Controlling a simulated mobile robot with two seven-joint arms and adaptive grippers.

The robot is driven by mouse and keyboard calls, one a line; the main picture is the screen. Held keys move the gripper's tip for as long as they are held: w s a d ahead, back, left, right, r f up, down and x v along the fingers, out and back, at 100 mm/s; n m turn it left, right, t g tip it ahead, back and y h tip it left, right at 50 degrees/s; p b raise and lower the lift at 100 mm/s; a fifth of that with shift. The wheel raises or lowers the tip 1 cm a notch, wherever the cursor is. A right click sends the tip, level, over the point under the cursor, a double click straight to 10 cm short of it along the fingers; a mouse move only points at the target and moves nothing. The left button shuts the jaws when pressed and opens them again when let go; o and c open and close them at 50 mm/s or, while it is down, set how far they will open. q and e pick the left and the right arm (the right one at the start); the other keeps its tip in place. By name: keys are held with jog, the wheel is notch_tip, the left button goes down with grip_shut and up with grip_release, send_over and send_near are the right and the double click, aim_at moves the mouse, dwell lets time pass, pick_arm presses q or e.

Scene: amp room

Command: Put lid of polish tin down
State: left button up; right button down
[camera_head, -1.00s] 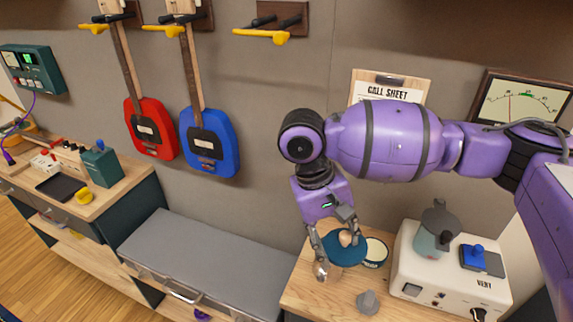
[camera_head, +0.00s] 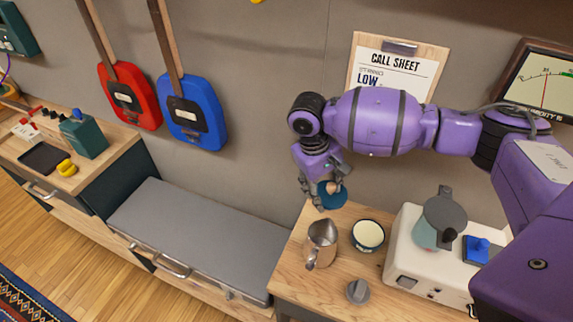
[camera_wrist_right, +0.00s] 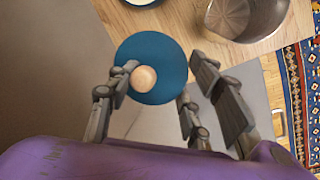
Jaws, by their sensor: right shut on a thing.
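The lid (camera_head: 334,200) is a blue disc with a round pale wooden knob. It also shows in the right wrist view (camera_wrist_right: 158,52), where the knob (camera_wrist_right: 143,77) lies against the left-hand finger. My right gripper (camera_head: 322,190) is shut on the lid, near the back left corner of the wooden counter by the wall. In the wrist view my right gripper (camera_wrist_right: 160,95) covers little of the lid. The open polish tin (camera_head: 368,235), blue-rimmed with cream contents, stands on the counter in front and to the right. My left gripper is not in view.
A metal jug (camera_head: 321,243) stands left of the tin. A grey knob-like object (camera_head: 358,291) lies in front. A white machine (camera_head: 412,262) with a grey-green pot (camera_head: 441,219) stands at the right. A lower grey bench (camera_head: 195,235) lies left of the counter.

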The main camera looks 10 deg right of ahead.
jog(key=b+x, duration=0.1)
jog(key=x, duration=0.1)
jog(key=a+b+x, duration=0.1)
jog(key=x, duration=0.2)
jog(key=b+x, duration=0.1)
jog(key=x, duration=0.2)
jog(key=shift+a+f, duration=0.4)
jog(key=shift+f, duration=0.4)
jog(key=shift+w+r, duration=0.1)
jog(key=shift+r, duration=0.3)
jog(key=shift+f, duration=0.2)
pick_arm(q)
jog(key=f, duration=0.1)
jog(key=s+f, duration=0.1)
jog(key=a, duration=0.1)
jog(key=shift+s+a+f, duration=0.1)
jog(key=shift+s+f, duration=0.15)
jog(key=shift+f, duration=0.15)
pick_arm(e)
jog(key=shift+f, duration=0.25)
jog(key=shift+f, duration=0.15)
jog(key=c, duration=1.2)
grip_release()
jog(key=shift+f, duration=0.1)
jog(key=o, duration=0.3)
jog(key=shift+f, duration=0.1)
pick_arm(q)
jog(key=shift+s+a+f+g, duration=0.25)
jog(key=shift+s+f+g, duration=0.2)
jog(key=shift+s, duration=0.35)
